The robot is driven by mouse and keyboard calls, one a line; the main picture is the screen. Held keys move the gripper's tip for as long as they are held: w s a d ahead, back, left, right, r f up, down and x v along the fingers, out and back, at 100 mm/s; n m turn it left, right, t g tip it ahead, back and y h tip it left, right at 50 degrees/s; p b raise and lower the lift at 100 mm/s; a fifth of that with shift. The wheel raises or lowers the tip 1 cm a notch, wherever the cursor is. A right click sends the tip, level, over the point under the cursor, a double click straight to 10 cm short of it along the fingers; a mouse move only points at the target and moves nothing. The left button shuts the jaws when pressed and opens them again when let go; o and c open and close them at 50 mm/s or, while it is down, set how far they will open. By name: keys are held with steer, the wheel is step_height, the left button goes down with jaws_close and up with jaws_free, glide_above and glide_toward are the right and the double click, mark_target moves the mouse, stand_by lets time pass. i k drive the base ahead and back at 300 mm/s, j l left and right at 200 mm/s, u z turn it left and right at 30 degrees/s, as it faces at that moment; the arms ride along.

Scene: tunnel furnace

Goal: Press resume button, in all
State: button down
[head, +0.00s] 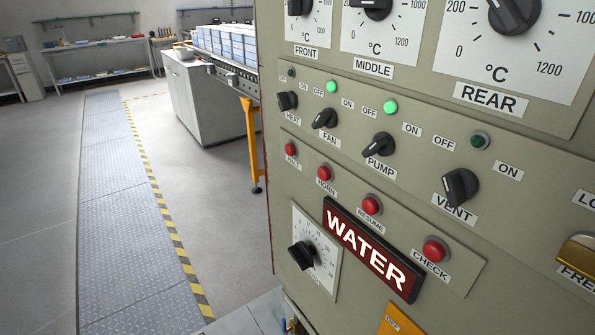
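The resume button (372,204) is a round red push button on the grey-green control panel (480,55) in the head view. Its label RESUME sits just below it. It is in a row of red buttons, with the HORN button (324,173) to its left and the CHECK button (435,250) to its right. A dark red WATER sign (365,248) is just below it. Nothing covers the button. My gripper is not in view.
Above the row are the FAN (325,118), PUMP (379,145) and VENT (460,187) knobs. A black dial (302,255) sits lower left. A conveyor (228,72) stands behind the panel. Open floor with a yellow-black stripe (165,215) lies to the left.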

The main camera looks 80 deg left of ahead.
mark_target(370, 206)
steer(key=u, duration=1.45)
